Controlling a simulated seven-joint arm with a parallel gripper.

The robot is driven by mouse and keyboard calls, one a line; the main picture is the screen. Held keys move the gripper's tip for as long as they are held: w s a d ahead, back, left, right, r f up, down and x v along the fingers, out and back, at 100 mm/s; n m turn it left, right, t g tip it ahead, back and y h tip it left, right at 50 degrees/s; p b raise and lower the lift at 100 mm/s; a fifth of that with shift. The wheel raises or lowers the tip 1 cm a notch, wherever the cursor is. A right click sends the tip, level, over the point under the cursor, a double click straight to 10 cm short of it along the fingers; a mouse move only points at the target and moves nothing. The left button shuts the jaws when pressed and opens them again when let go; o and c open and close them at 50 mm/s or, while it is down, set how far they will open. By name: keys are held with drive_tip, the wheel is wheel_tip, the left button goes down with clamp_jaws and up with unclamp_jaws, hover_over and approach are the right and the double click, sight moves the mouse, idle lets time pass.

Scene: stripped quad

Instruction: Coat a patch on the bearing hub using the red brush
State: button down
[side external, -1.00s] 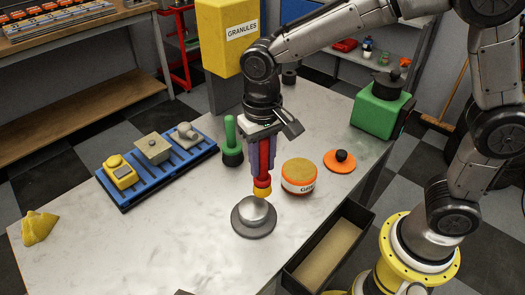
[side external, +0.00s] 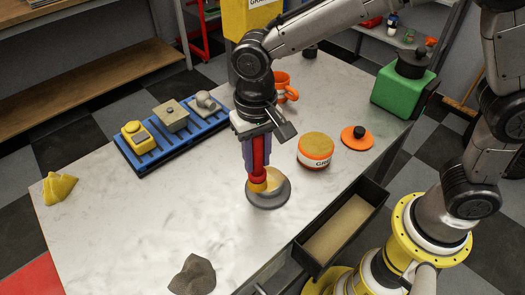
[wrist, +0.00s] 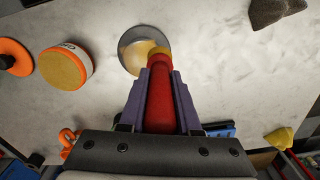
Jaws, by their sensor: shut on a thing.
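My gripper (side external: 257,165) is shut on the red brush (side external: 260,160), which points down with its yellow tip (side external: 257,187) at the bearing hub. The bearing hub (side external: 269,203) is a grey disc with a raised dome, standing on the table. The brush tip overlaps the dome in both views and appears to touch it. The dome's visible part looks tan-yellow. In the wrist view, the red brush (wrist: 160,100) lies between the purple fingers (wrist: 160,105), and its tip partly hides the hub (wrist: 128,46).
An open orange-and-white tub (side external: 316,152) with a tan top stands right of the hub, its orange lid (side external: 357,138) beyond. A blue rack (side external: 180,140) holds several parts.

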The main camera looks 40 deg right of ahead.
drive_tip(key=d, duration=0.6)
drive_tip(key=shift+w+d, duration=0.25)
drive_tip(key=shift+s+a, duration=0.15)
drive_tip(key=shift+a, duration=0.95)
drive_tip(key=shift+s+a, duration=0.2)
drive_tip(key=shift+a, duration=0.95)
drive_tip(key=shift+s+a, duration=0.15)
drive_tip(key=shift+a, duration=0.95)
drive_tip(key=shift+w+d, duration=0.15)
drive_tip(key=shift+d, duration=1.6)
drive_tip(key=shift+w+d, duration=0.15)
drive_tip(key=shift+d, duration=1.6)
wheel_tip(320, 180, up, 8)
